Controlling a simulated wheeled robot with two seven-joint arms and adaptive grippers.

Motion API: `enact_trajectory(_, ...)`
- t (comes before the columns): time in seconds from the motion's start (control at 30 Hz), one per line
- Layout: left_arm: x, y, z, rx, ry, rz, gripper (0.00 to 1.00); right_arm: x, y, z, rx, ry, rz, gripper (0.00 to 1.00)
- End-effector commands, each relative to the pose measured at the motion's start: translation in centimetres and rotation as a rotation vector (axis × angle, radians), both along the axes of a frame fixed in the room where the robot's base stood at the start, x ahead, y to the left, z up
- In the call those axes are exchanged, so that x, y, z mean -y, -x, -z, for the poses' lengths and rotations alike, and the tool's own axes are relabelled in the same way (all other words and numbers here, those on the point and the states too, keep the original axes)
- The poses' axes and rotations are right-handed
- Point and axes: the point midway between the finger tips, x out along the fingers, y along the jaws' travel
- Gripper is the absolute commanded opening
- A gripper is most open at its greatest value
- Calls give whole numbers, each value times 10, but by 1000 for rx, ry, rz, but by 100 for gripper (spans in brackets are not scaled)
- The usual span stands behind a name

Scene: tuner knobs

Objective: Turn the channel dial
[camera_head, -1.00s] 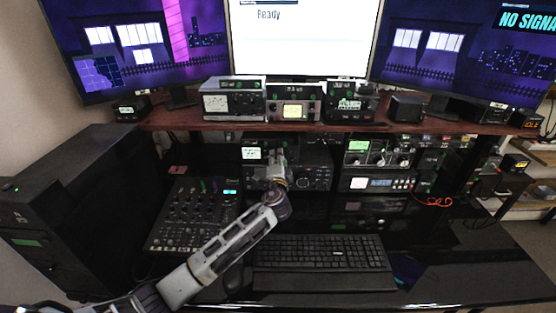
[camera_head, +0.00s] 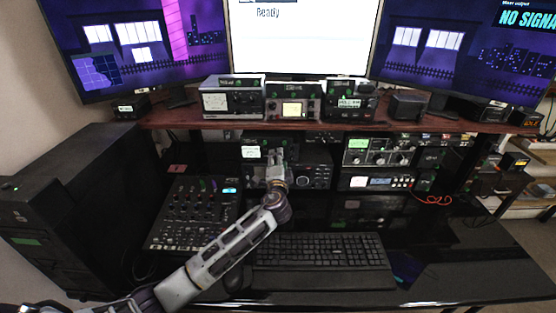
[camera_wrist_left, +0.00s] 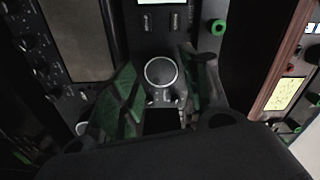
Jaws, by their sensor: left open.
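A round knob with a dark face and pale rim (camera_wrist_left: 160,72), apparently the channel dial, sits on a dark radio panel in the left wrist view. My left gripper (camera_head: 279,157) is in front of the stacked radio (camera_head: 252,152) under the shelf in the head view. Its fingers are open, one on each side of the knob. I cannot tell whether they touch it. In the head view the gripper hides the knob. My right gripper is not in view.
A keyboard (camera_head: 320,250) lies below my left arm, and a mixer (camera_head: 190,215) stands to its left. More radios (camera_head: 375,152) stand to the right. A wooden shelf (camera_head: 400,127) with several small devices runs above the gripper. Bare desk (camera_head: 460,270) shows at the right.

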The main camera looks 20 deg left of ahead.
Motion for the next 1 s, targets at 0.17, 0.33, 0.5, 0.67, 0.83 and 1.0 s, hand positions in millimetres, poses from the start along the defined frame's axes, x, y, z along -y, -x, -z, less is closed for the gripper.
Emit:
enact_trajectory(0.17,5,18,0,1,1,1,46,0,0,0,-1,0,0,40)
enact_trajectory(0.33,11,36,1,-2,0,1,46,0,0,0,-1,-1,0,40)
enact_trajectory(0.5,16,54,1,-1,0,1,46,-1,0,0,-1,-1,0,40)
enact_trajectory(0.67,21,71,0,0,1,2,46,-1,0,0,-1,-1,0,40)
enact_trajectory(0.83,26,87,0,0,0,2,46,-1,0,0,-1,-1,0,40)
enact_trajectory(1.0,29,97,0,0,0,2,46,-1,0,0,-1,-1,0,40)
